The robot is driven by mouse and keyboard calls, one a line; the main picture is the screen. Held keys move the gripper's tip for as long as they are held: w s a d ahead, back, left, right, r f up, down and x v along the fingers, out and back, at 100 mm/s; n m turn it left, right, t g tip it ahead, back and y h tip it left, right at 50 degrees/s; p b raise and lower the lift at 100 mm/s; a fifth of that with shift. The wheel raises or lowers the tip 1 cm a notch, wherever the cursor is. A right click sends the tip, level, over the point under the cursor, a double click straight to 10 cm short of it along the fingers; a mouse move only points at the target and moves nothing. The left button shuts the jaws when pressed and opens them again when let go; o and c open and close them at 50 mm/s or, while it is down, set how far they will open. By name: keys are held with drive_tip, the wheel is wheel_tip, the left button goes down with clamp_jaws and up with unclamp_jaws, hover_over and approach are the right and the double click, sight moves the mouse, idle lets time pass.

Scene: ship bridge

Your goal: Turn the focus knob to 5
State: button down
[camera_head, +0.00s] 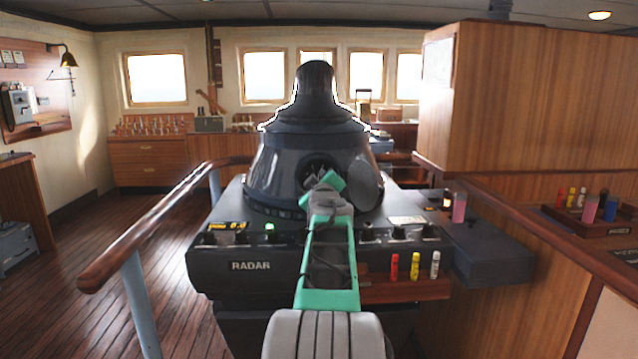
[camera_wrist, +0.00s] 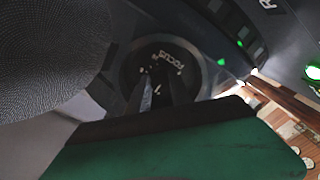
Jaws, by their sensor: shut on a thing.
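The focus knob's round dark dial (camera_wrist: 165,55), with the white word FOCUS, is in the middle of the wrist view. The fingers of my gripper (camera_wrist: 160,90) reach onto the middle of the dial and are shut on the knob, which they mostly hide. The dial's marks are too small and covered to read. In the head view my gripper (camera_head: 322,181) is at the front of the radar's dark housing (camera_head: 275,168), at a round recess, and the knob cannot be made out there.
The radar console (camera_head: 250,266) has small knobs and a green light along its front. Red, yellow and white markers (camera_head: 415,266) stand in a wooden rack at its right. A wooden handrail (camera_head: 150,222) runs along the left.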

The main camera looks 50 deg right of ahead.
drive_tip(key=c, duration=1.2)
unclamp_jaws()
drive_tip(key=shift+o, duration=0.2)
drive_tip(key=v, duration=0.7)
drive_tip(key=shift+s+a+b, duration=0.25)
drive_tip(key=shift+s+b, duration=0.05)
drive_tip(key=shift+b, duration=0.15)
